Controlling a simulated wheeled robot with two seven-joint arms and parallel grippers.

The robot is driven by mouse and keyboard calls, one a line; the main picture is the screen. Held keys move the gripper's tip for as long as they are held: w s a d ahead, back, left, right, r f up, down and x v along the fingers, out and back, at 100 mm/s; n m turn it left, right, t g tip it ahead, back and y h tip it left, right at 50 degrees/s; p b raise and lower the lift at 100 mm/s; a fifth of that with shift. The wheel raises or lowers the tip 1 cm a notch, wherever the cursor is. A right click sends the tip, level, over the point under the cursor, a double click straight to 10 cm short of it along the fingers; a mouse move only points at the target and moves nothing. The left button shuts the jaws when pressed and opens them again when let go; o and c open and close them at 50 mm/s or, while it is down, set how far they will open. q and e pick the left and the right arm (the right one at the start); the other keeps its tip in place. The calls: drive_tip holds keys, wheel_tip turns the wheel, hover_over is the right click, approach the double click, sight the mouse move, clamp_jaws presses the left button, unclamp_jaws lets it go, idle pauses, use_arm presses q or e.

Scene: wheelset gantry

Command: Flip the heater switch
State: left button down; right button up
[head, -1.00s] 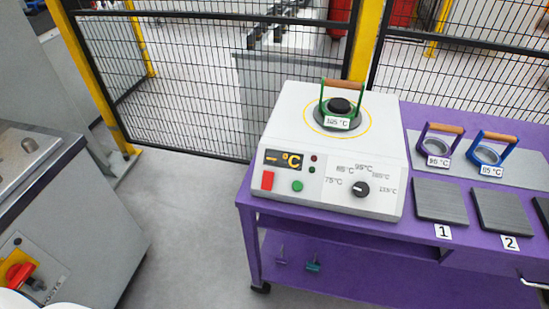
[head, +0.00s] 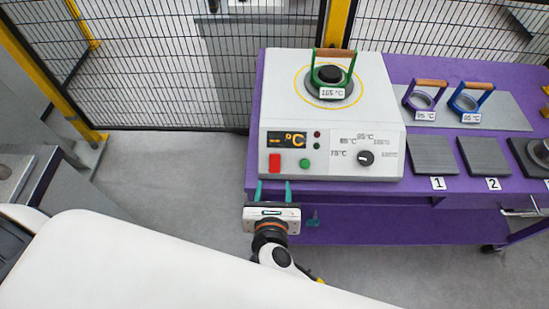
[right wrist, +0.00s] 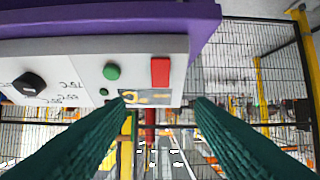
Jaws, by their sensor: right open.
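The heater is a white box (head: 232,137) on a purple table, with a sloped front panel. A red switch (head: 274,163) sits at the left of that panel, beside a green button (head: 305,163) and under an orange display (head: 286,139). My right gripper (head: 273,184) is open and empty, its teal fingers pointing at the panel's lower left edge, just short of the red switch. In the right wrist view the red switch (right wrist: 160,71) appears upside down, ahead of the gap between the fingers (right wrist: 163,102). My left gripper is not in view.
A green-framed piece (head: 331,75) stands on the heater's top ring. A black dial (head: 366,158) is on the panel's right. Two handled rings (head: 420,100) (head: 470,101) and dark plates (head: 431,156) lie to the right. A mesh fence (head: 140,80) stands behind.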

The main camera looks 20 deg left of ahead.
sight(275, 158)
drive_tip(key=x, duration=1)
drive_tip(key=shift+w+a+f, duration=0.1)
drive_tip(key=shift+w+f, duration=0.15)
drive_tip(key=shift+w, duration=0.05)
drive_tip(key=c, duration=1)
drive_tip(key=shift+r+p, duration=0.25)
drive_tip(key=shift+p, duration=0.1)
drive_tip(key=g+p, duration=0.1)
drive_tip(key=p, duration=0.2)
drive_tip(key=g+p, duration=0.1)
drive_tip(key=p, duration=0.6)
drive_tip(key=shift+w+a+r+g+h, duration=0.1)
drive_tip(key=shift+w+r+g+h, duration=0.2)
drive_tip(key=shift+g+h, duration=0.1)
drive_tip(key=shift+o, duration=0.2)
drive_tip(key=shift+w+f+p, duration=0.1)
drive_tip(key=shift+f+p, duration=0.2)
drive_tip(key=shift+p, duration=0.3)
drive_tip(key=shift+c, duration=0.2)
drive_tip(key=o, duration=1)
